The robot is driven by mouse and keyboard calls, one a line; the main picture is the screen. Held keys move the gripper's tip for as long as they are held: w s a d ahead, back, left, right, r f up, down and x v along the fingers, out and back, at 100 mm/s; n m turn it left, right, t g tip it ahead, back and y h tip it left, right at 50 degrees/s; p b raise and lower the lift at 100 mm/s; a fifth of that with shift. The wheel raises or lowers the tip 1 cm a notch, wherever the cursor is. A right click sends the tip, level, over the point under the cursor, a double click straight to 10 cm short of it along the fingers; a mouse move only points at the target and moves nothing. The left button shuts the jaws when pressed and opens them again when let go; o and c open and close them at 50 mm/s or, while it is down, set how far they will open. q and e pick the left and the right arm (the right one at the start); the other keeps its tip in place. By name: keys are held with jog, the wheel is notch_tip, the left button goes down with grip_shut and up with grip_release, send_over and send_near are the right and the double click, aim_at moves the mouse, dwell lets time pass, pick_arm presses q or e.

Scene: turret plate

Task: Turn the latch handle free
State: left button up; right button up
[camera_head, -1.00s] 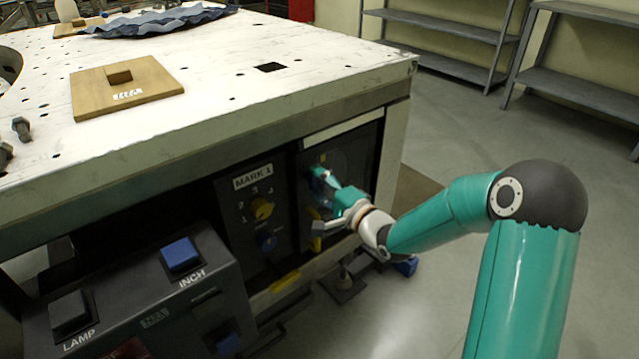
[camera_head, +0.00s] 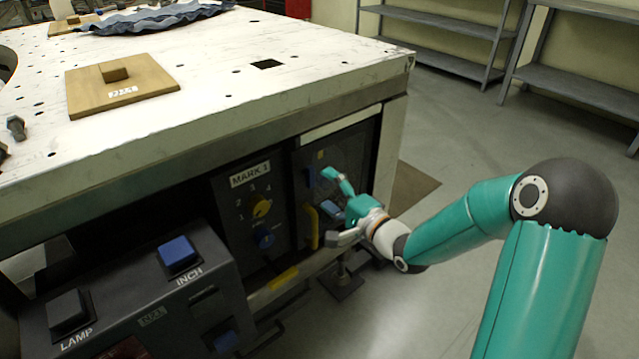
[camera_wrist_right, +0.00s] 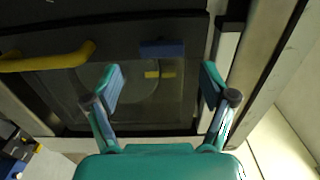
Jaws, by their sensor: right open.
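The latch handle is a short dark blue bar (camera_head: 309,177) on a dark panel door (camera_head: 350,150) at the right end of the table's front. It looks upright in the head view, and it also shows in the right wrist view (camera_wrist_right: 162,49), lying across the picture. A small yellow mark (camera_wrist_right: 158,74) is beside it. My right gripper (camera_head: 329,190) is open and empty in front of the door. In the right wrist view its spread fingers (camera_wrist_right: 162,83) stand to either side of the latch handle, apart from it. My left gripper is out of view.
A yellow pull handle (camera_head: 312,228) is below the latch handle. A console with a blue INCH button (camera_head: 179,252) stands nearer.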

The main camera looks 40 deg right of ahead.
jog(key=s, duration=0.7)
jog(key=shift+s+d, duration=0.3)
